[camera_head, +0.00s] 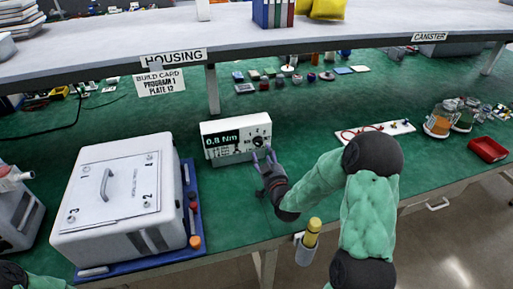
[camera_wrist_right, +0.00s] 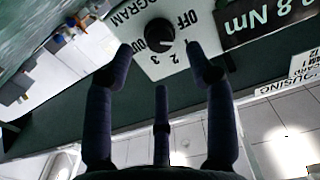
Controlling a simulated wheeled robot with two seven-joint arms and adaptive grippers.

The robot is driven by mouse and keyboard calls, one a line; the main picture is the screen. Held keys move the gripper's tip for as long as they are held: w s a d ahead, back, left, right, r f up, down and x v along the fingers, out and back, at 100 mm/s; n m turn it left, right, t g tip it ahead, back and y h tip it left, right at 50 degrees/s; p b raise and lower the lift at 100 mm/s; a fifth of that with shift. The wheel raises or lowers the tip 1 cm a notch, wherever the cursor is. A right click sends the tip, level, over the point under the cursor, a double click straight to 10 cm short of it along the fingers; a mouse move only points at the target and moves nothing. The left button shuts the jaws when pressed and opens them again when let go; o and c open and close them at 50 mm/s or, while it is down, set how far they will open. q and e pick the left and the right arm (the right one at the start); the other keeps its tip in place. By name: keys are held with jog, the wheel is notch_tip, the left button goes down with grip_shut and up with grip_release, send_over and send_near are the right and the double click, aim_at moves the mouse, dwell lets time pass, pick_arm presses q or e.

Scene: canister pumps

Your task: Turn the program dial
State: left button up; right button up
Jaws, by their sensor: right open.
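The white controller box (camera_head: 222,153) stands on the green bench mat, with a display reading 0.8 Nm (camera_head: 222,140). My right gripper (camera_head: 265,157) is open in front of the box's right side. In the wrist view its fingertips (camera_wrist_right: 158,62) spread around the dial's sides, apparently not touching it. My left gripper is out of view.
A white lidded machine (camera_head: 110,190) stands on a blue base at left. A shelf (camera_head: 120,45) with a build card (camera_head: 160,82) reading PROGRAM 1, PLATE 12 runs above the bench. A white strip (camera_head: 375,133), jars and a red tray (camera_head: 488,149) lie at right.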

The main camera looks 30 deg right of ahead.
aim_at(259, 144)
jog(key=shift+b+x, duration=0.6)
jog(key=shift+x, duration=2.05)
grip_shut()
